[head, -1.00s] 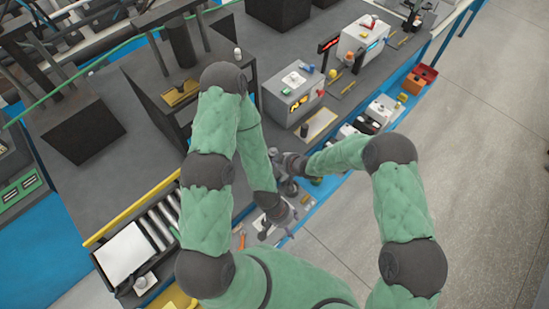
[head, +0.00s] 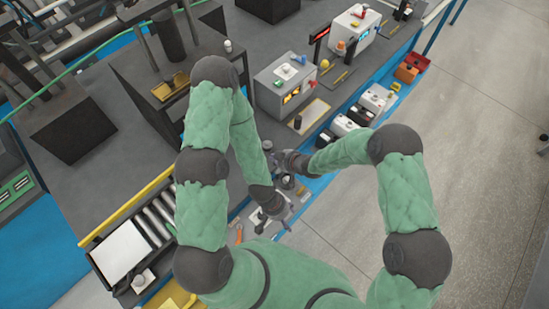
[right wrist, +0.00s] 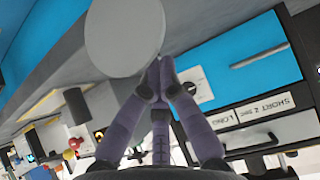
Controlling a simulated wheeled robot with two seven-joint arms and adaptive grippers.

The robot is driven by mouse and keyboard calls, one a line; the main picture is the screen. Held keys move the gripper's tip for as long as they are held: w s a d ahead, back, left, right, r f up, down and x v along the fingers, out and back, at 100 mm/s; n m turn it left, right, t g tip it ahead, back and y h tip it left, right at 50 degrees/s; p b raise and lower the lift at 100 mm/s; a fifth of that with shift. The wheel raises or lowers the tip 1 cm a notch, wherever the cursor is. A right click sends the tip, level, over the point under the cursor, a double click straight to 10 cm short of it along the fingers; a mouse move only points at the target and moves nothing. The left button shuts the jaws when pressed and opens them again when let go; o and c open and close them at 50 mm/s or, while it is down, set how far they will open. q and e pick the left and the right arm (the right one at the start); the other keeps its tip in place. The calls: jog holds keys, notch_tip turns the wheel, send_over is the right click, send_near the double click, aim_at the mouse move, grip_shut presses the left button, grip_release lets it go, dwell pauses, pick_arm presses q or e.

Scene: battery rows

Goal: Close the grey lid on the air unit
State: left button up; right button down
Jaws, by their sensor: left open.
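In the right wrist view a flat grey disc (right wrist: 125,38), which looks like the grey lid, fills the top centre, close to the camera. My right gripper (right wrist: 160,68) has its purple fingers together at the disc's lower right edge. I cannot tell whether they touch it. In the head view my right gripper (head: 272,157) is over the bench's front edge, partly hidden by its own wrist. My left gripper (head: 280,211) is open, lower in the picture, over a light grey plate (head: 258,215). I cannot make out the air unit clearly in the head view.
A grey box with a lit display (head: 284,86) and a white box (head: 355,35) stand farther back on the bench. A roller tray with a white panel (head: 121,250) is at lower left.

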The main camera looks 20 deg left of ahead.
pick_arm(q)
jog(key=shift+f+b, duration=0.4)
jog(key=shift+f, duration=0.05)
pick_arm(e)
jog(key=shift+s+d+y, duration=0.1)
jog(key=shift+d+y, duration=0.15)
jog(key=shift+y, duration=0.05)
